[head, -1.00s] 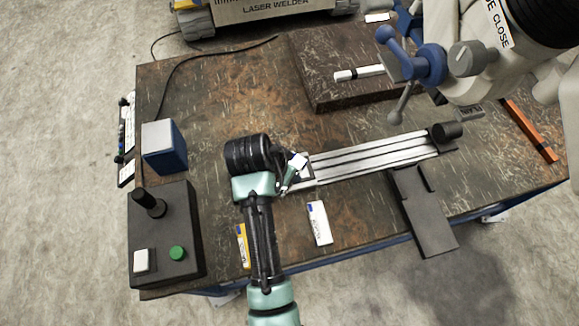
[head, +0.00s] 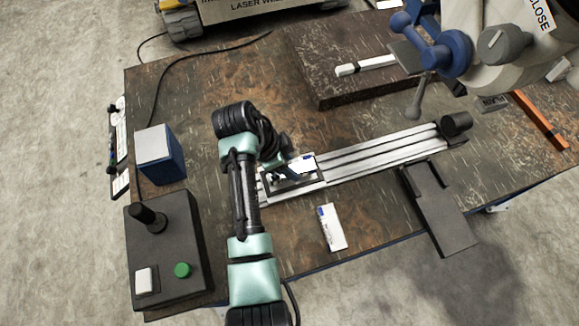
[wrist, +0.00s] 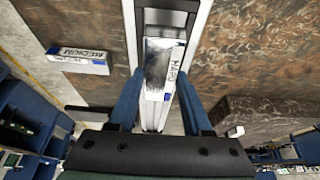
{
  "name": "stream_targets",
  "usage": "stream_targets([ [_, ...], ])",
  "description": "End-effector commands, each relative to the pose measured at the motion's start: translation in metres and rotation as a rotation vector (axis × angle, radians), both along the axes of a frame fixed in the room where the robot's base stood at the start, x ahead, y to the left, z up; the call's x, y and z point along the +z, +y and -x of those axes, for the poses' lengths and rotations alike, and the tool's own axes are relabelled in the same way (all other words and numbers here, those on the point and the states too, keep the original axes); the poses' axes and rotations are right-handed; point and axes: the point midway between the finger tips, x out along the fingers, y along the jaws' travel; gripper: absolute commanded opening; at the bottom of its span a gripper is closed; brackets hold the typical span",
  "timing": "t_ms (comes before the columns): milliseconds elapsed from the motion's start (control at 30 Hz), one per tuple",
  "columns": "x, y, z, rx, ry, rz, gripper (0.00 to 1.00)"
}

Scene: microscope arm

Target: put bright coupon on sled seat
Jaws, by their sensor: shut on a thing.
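The held coupon (wrist: 163,66) has a shiny grey face and a white label with a blue end; its printing looks like "HARD". It also shows as a white patch in the head view (head: 303,164). My gripper (wrist: 160,88) has its blue fingers on either side of it; in the head view the gripper (head: 283,171) is partly hidden by my wrist. The dark sled seat (head: 280,187) is at the left end of the silver rail (head: 375,158). The coupon is over the seat; I cannot tell whether it touches it.
A coupon labelled "MEDIUM" (wrist: 78,60) lies on the table, also in the head view (head: 332,228). A blue box (head: 160,155) and a black control box (head: 165,250) stand at left. A dark raised slab (head: 345,70) and the microscope arm's blue knob (head: 430,50) are behind the rail.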

Motion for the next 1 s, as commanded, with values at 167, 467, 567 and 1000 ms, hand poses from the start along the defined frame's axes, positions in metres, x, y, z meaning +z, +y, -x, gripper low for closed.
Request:
stream_targets([
  [167,-0.022,0.0,0.0,0.001,0.001,0.0,0.0],
  [467,-0.024,0.0,-0.001,0.001,-0.002,-0.001,0.0],
  [567,-0.028,0.0,-0.001,0.001,-0.002,-0.001,0.0],
  [1000,-0.027,0.0,0.0,0.001,0.001,-0.001,0.79],
])
